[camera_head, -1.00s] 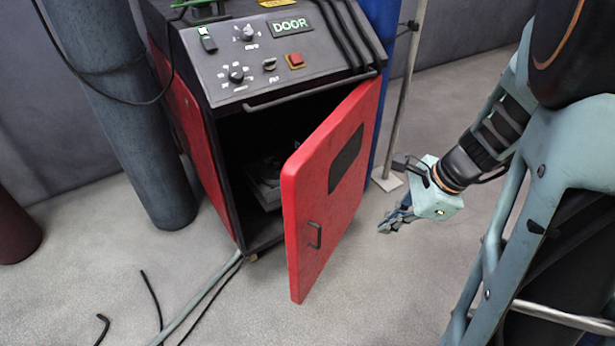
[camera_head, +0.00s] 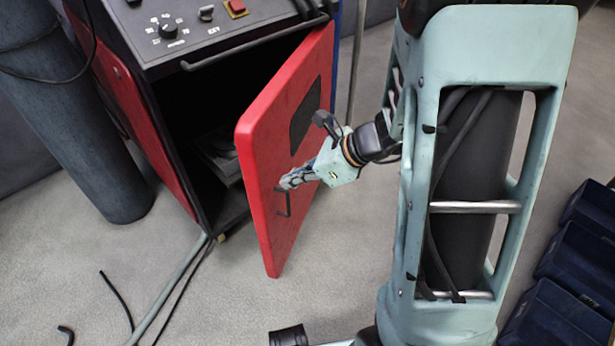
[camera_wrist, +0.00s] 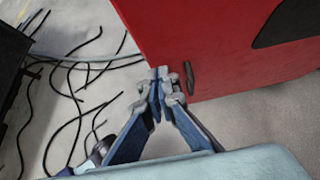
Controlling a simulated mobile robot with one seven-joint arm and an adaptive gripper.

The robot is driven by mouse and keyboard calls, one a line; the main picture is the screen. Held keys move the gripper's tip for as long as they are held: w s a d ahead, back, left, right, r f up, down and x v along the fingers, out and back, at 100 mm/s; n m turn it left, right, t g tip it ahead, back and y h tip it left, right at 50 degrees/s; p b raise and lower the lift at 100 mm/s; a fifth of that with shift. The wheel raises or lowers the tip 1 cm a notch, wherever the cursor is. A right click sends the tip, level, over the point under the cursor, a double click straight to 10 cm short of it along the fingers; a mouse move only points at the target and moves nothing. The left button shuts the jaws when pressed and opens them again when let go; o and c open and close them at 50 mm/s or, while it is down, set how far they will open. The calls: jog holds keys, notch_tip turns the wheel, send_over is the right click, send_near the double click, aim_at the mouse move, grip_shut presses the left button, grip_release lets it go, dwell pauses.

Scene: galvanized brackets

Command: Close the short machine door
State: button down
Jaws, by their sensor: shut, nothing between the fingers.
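The red machine door (camera_head: 262,150) stands open on the dark machine cabinet (camera_head: 160,95), hinged on its right side. It has a small black handle (camera_head: 284,204) and a dark window panel. My gripper (camera_head: 284,184) is shut and empty, at the outer face of the door just above the handle. In the wrist view, my fingertips (camera_wrist: 158,75) meet near the lower free corner of the door (camera_wrist: 225,45), left of the handle (camera_wrist: 189,78). I cannot tell whether they touch the door.
A grey cylinder (camera_head: 70,120) stands left of the cabinet. Hoses and cables (camera_head: 165,300) lie on the floor in front. Blue bins (camera_head: 565,315) stand at the far right. A thin pole (camera_head: 355,65) stands behind the door.

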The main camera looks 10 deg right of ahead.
aim_at(264, 179)
jog(key=shift+w+a, duration=0.5)
jog(key=shift+a, duration=0.35)
jog(key=shift+w+a, duration=0.45)
jog(key=shift+a, duration=0.4)
jog(key=shift+w+a, duration=0.1)
jog(key=shift+a, duration=0.05)
